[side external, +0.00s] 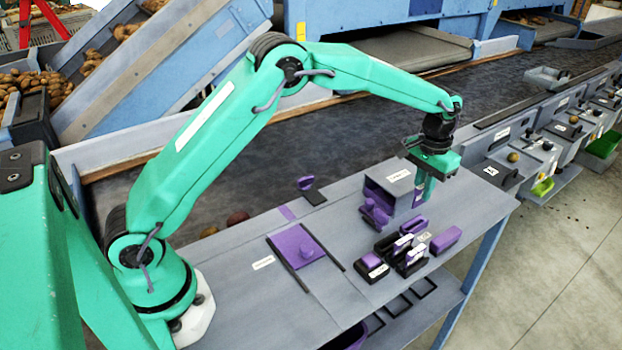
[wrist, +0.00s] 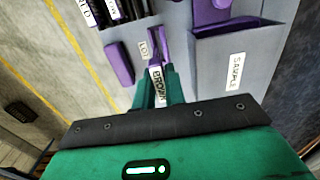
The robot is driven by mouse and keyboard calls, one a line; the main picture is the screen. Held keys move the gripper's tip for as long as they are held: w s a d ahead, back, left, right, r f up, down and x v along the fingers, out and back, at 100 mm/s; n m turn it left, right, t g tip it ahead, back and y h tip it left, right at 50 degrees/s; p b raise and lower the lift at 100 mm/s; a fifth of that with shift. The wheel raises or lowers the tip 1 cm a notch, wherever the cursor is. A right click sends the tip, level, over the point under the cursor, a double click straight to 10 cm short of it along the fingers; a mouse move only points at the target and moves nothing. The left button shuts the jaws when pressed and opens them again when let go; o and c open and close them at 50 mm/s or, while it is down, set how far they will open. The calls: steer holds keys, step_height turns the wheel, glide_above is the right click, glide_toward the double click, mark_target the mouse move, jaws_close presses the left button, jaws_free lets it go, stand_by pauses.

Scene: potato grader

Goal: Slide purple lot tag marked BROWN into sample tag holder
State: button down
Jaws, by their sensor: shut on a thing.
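My gripper (wrist: 163,72) is shut on the purple lot tag (wrist: 155,45), whose white label reads BROWN in the wrist view. In the side view my gripper (side external: 422,195) points down at the right part of the bench, just right of a grey box (side external: 378,196). A sliver of the tag (side external: 416,198) shows beside the fingers there. In the wrist view the grey box (wrist: 205,75) bears a SAMPLE label and stands right of the tag, apart from it. Whether the tag's lower edge touches the bench cannot be told.
Black racks (side external: 412,267) with several purple pieces stand in front of the box. A loose purple block (side external: 445,240) lies to their right. A purple plate with a knob (side external: 296,244) lies left between dark rails. The conveyor (side external: 370,120) runs behind the bench.

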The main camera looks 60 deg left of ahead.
mark_target(420, 203)
steer(key=shift+f, duration=0.1)
steer(key=shift+f, duration=2.4)
steer(key=shift+f, duration=1.45)
steer(key=c, duration=1.1)
jaws_free()
steer(key=shift+o, duration=0.2)
steer(key=shift+r, duration=0.1)
steer(key=shift+r, duration=3.4)
